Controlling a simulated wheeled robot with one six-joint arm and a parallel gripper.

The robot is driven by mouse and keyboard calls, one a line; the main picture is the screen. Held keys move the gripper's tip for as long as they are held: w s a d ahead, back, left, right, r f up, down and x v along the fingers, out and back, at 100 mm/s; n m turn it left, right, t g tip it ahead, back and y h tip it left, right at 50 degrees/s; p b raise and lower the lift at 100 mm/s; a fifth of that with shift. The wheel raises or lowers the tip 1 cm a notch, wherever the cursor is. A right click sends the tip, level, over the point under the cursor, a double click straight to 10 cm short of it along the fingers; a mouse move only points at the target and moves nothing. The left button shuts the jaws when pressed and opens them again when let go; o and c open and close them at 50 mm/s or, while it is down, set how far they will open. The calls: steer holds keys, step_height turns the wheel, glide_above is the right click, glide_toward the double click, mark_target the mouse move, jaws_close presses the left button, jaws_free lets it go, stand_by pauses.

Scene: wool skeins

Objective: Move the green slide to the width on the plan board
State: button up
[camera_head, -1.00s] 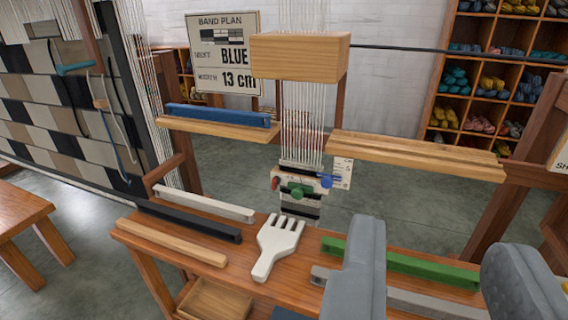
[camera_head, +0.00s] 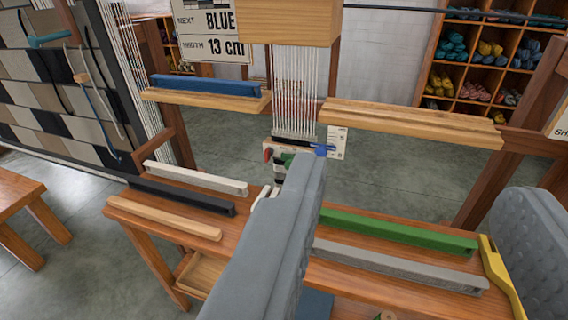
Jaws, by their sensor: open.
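The plan board (camera_head: 206,30) at the top left reads "NEXT BLUE" and "WIDTH 13 cm"; its top is cut off.
On the bench lie white (camera_head: 195,178), black (camera_head: 180,196), wooden (camera_head: 163,217), green (camera_head: 400,231) and grey (camera_head: 400,266) bars. A yellow tool (camera_head: 500,280) lies at the right. A blue bar (camera_head: 205,86) sits on the left shelf. The right shelf (camera_head: 410,122) looks bare.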

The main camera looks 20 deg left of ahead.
steer(key=w+a+f+y, duration=0.1)
steer(key=w+a+f, duration=0.1)
steer(key=w, duration=0.4)
steer(key=w+a+f, duration=0.3)
steer(key=w, duration=0.2)
steer(key=g+h, duration=0.2)
steer(key=g, duration=0.2)
glide_toward(290, 166)
steer(key=shift+m, duration=0.3)
steer(key=x, duration=0.9)
